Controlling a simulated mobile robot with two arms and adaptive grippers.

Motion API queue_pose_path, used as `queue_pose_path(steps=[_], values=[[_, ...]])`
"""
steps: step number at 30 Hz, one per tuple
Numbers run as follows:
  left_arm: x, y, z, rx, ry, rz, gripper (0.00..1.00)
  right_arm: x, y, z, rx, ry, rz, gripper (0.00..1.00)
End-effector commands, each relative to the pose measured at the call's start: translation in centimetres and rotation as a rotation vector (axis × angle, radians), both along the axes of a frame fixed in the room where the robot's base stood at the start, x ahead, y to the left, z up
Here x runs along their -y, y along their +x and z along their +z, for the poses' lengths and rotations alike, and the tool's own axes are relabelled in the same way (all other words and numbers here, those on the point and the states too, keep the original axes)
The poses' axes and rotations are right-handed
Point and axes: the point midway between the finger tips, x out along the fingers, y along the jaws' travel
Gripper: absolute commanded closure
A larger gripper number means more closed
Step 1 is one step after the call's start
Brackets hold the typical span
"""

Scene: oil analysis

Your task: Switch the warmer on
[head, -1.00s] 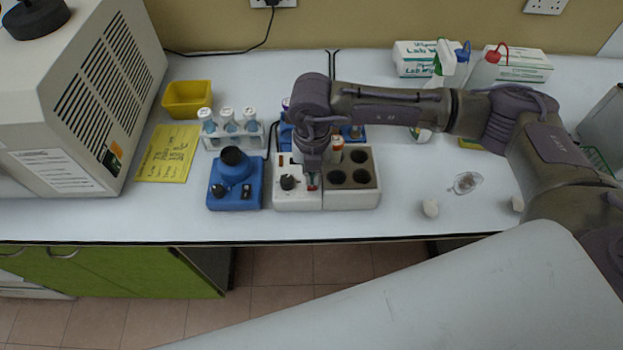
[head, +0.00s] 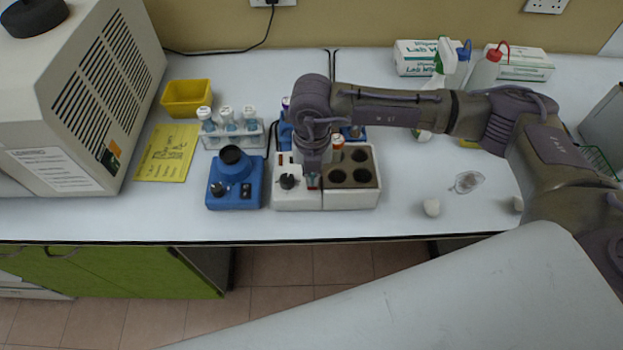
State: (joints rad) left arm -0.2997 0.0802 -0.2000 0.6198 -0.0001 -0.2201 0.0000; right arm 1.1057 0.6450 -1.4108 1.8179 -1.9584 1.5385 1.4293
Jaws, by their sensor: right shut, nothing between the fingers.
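The warmer (head: 345,199) is a white block unit on the bench, with a dark top of round wells on its right and a control panel with a black knob (head: 287,181) on its left. A vial with an orange-and-white cap (head: 337,141) stands in one rear well. My right gripper (head: 313,184) points down over the panel, just right of the knob, and is shut and empty. Its tips are at a small reddish switch, mostly hidden; I cannot tell whether they touch it or which way it is set. My left gripper is not in view.
A blue mixer (head: 236,190) stands close left of the warmer, with a rack of capped tubes (head: 231,134) behind it. A blue rack (head: 284,135) is partly hidden behind my arm. A glass dish (head: 467,182) lies at the right. The front bench edge is clear.

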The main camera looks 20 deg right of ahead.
Motion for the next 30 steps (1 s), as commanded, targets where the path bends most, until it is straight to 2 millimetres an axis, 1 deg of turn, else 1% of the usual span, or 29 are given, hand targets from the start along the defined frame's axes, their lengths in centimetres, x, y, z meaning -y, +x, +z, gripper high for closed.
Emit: queue_pose_path(steps=[30], values=[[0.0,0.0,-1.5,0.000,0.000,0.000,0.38,0.0,0.0,-1.6,0.000,0.000,0.000,1.00]])
